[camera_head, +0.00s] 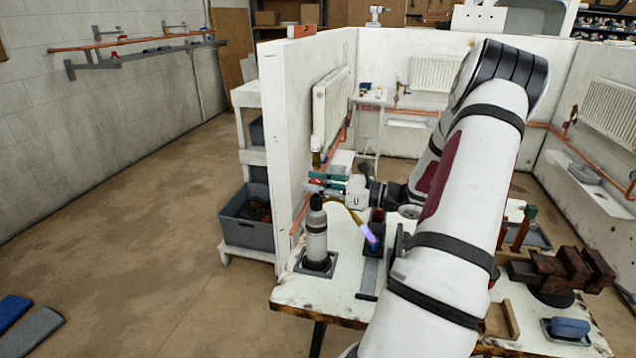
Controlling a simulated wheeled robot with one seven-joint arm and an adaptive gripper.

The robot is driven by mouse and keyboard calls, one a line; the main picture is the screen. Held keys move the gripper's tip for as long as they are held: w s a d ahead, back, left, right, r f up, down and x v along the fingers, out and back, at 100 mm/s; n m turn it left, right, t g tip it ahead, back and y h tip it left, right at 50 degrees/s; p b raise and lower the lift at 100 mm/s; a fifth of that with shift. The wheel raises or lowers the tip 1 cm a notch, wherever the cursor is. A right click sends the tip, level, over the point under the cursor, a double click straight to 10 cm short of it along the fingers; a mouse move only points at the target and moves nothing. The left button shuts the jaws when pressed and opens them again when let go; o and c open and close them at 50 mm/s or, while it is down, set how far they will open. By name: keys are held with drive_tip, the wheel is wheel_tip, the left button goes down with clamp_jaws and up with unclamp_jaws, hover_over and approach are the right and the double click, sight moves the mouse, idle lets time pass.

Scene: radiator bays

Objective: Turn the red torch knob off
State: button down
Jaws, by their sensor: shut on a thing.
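The torch is a grey gas cylinder (316,240) standing upright in a dark square holder near the left end of the workbench. A brass tube (352,214) runs from its top down to the right, with a blue-violet flame (365,232) at its end. The red torch knob (316,182) shows as a small red patch at the top of the torch. My gripper (322,183) reaches in from the right with teal-green fingers, shut on the red knob. The fingers hide most of the knob, so its turn angle cannot be read.
The workbench (288,296) also holds a brown vise (560,272) and a blue block (570,327) at right. A white partition (290,130) stands close behind the torch. A grey bin (246,214) sits on a shelf at left. The floor at left is mostly clear.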

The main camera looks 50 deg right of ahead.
drive_tip(key=m+h+b, duration=0.1)
drive_tip(key=m+h, duration=0.1)
drive_tip(key=h, duration=0.1)
drive_tip(key=m+h+b, duration=0.1)
drive_tip(key=m+h, duration=0.1)
drive_tip(key=h, duration=0.1)
drive_tip(key=shift+w+a+f+t+h, duration=0.1)
drive_tip(key=shift+f+t+h, duration=0.1)
drive_tip(key=shift+t+h, duration=0.2)
drive_tip(key=m+h+b, duration=0.3)
drive_tip(key=h, duration=0.1)
drive_tip(key=shift+g, duration=0.4)
drive_tip(key=shift+r+m+g+h+b, duration=0.1)
drive_tip(key=shift+m+g+h+b, duration=0.2)
drive_tip(key=shift+m+h+b, duration=0.35)
drive_tip(key=shift+h, duration=0.25)
drive_tip(key=shift+r, duration=0.1)
drive_tip(key=c, duration=1.3)
unclamp_jaws()
